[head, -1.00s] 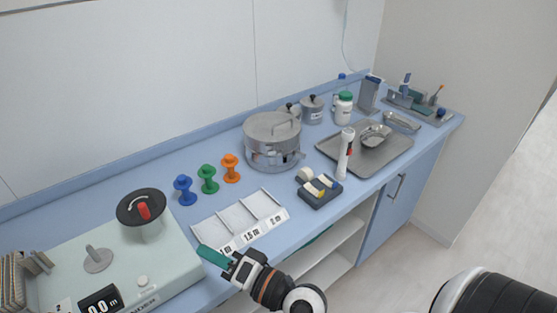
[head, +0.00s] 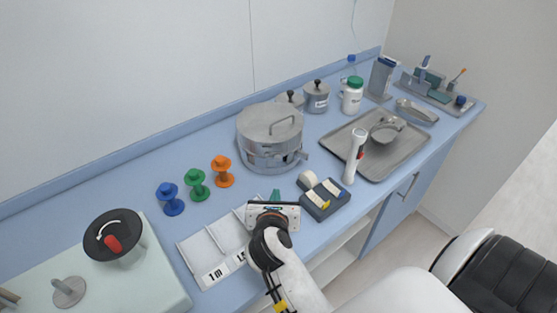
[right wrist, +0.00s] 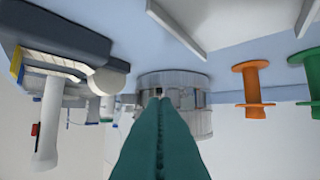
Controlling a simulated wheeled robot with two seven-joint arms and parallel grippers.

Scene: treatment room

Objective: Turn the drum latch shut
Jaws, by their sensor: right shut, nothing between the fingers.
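The metal drum (head: 262,152) stands on the blue counter, its lid with a loop handle on top. A small latch part (head: 301,155) juts from its right front side; its exact position is too small to tell. The drum (right wrist: 200,120) also shows in the right wrist view, upside down, partly hidden behind my fingers. My right gripper (head: 275,195) has green fingers pressed together and empty, pointing at the drum from the front, short of it. In the right wrist view, the fingertips (right wrist: 158,100) overlap the drum's band. My left gripper is out of view.
Orange (head: 222,172), green (head: 197,185) and blue (head: 169,199) spools stand left. A sectioned white tray (head: 203,250) lies in front; a metal tray (head: 338,142) is at right.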

